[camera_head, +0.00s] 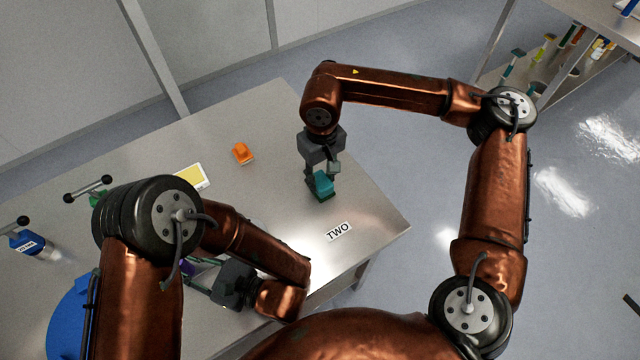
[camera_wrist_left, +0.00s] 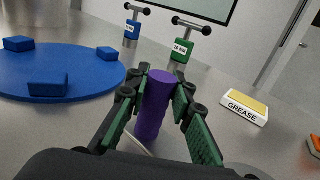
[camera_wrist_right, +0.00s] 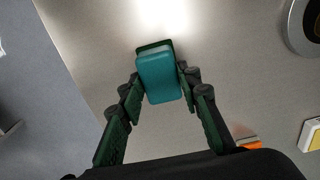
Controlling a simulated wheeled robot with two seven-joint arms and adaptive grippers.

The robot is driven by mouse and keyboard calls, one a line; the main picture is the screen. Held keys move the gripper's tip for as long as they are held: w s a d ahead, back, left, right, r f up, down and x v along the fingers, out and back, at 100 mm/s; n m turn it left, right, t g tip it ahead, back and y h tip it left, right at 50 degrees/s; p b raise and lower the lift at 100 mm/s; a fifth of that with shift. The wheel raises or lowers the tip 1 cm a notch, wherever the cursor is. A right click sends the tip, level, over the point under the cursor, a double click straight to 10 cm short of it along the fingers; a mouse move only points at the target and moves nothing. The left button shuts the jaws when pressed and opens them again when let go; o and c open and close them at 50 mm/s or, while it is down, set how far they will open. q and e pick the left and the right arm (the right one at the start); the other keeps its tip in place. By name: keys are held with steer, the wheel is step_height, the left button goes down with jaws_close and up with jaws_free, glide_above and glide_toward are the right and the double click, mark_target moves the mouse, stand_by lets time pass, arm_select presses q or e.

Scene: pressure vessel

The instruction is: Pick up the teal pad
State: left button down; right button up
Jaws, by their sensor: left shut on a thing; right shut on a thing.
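The teal pad (camera_head: 322,186) is a small block with a dark green base, near the right part of the steel table. It also shows in the right wrist view (camera_wrist_right: 160,78) between the fingertips. My right gripper (camera_head: 318,178) is shut on the teal pad. I cannot tell whether the pad's base touches the table. My left gripper (camera_wrist_left: 157,95) is shut on an upright purple cylinder (camera_wrist_left: 153,105). In the head view my left arm hides most of that cylinder.
An orange block (camera_head: 242,153) and the grease tray (camera_head: 192,176) are farther back on the table (camera_head: 270,110). A blue disc (camera_wrist_left: 60,90) with blue blocks is at left, near blue (camera_wrist_left: 132,28) and green (camera_wrist_left: 183,42) T-handled tools. A "TWO" label (camera_head: 338,232) lies near the front edge.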

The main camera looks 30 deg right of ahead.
mark_target(321, 180)
steer(key=shift+c, duration=1.1)
step_height(321, 180, up, 10)
